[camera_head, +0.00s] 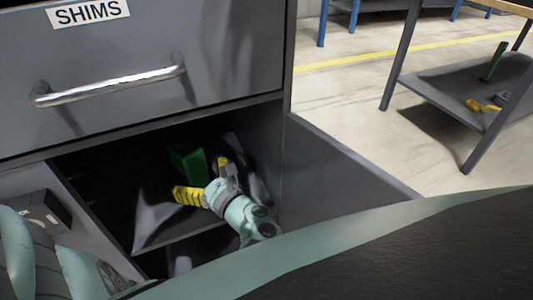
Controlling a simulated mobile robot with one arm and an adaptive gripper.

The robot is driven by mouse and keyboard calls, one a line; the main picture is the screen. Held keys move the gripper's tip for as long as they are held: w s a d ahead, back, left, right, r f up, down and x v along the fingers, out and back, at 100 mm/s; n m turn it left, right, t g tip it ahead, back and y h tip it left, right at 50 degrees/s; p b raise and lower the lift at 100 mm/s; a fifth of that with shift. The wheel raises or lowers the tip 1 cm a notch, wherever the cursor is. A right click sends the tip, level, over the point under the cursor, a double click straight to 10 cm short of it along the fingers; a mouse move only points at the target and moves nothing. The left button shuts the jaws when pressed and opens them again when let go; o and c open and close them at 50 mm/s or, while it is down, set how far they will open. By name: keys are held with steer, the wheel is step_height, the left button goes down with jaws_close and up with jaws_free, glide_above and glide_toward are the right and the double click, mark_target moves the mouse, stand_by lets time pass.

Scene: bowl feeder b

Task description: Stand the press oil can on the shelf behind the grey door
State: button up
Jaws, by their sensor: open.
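A green block-like thing (188,164), which looks like the press oil can, is inside the dark compartment under the SHIMS drawer. It looks slightly tilted in this view, and I cannot tell whether its hidden base rests on the shelf (165,237). The grey door (330,168) stands open on the right side of the compartment. My gripper (201,178) is inside the compartment, its yellow fingers spread apart. The green thing shows just beyond the fingers. I see no clear grip on it, and cannot tell whether the fingers touch it.
The SHIMS drawer (190,35) with its metal handle (110,86) is shut above. A left bay holds a dark box (45,210). A dividing wall stands left of my gripper. A table with a lower shelf (455,90) stands at the right. Clear floor lies beyond the door.

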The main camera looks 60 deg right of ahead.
steer(key=s, duration=0.2)
steer(key=s+p, duration=0.1)
steer(key=s, duration=0.2)
steer(key=s+a+p, duration=0.1)
steer(key=s, duration=0.1)
steer(key=shift+s+r, duration=0.1)
steer(key=shift+s, duration=0.25)
steer(key=shift+s+a+p, duration=0.2)
steer(key=shift+s+p, duration=0.2)
steer(key=shift+s, duration=0.5)
